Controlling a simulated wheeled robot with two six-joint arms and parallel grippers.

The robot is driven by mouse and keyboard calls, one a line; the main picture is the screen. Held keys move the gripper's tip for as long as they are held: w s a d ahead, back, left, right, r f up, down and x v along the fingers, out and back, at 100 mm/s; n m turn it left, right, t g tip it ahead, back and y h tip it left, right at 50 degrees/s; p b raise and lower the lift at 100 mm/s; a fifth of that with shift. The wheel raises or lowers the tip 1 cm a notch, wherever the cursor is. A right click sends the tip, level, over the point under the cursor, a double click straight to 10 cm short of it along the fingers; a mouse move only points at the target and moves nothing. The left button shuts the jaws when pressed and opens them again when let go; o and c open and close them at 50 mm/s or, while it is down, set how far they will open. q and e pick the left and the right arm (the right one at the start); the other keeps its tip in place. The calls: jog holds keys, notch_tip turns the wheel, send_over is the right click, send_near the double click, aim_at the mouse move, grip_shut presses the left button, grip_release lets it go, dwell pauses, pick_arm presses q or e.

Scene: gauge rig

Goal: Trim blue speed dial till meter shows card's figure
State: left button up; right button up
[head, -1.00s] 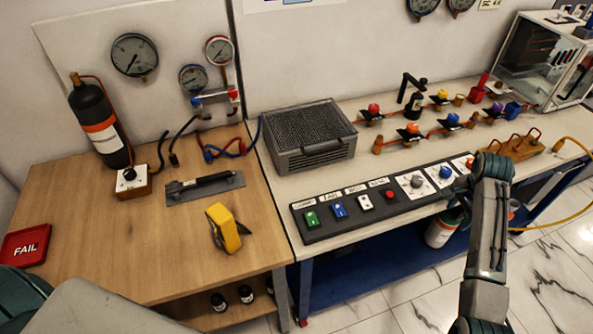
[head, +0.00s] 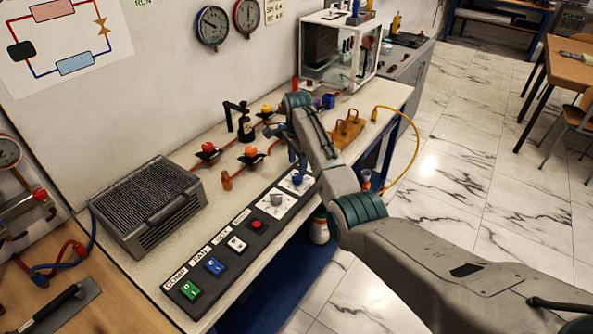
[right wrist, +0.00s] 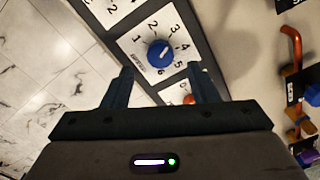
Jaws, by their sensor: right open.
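The blue speed dial (right wrist: 160,52) sits on a white plate numbered 1 to 6 in the right wrist view; its white mark points between 3 and 4. It also shows in the head view (head: 298,179), on the black panel beside a grey dial (head: 277,200). My right gripper (right wrist: 160,69) is open and empty, its fingers spread on either side of the dial's plate; I cannot tell its height above it. Two round wall meters, one blue-rimmed (head: 212,26) and one red-rimmed (head: 247,15), hang beside a pale card (head: 275,10). Their readings are too small to read.
The panel also bears a green switch (head: 189,290), a blue switch (head: 214,266), a white switch (head: 236,243) and a red button (head: 257,224). A grey vented box (head: 150,205) and coloured valves (head: 251,154) stand behind. An orange knob (right wrist: 189,99) lies close to the right finger.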

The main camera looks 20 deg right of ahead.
aim_at(298, 176)
jog(key=shift+f, duration=2.45)
jog(key=shift+p, duration=0.3)
jog(key=c, duration=1)
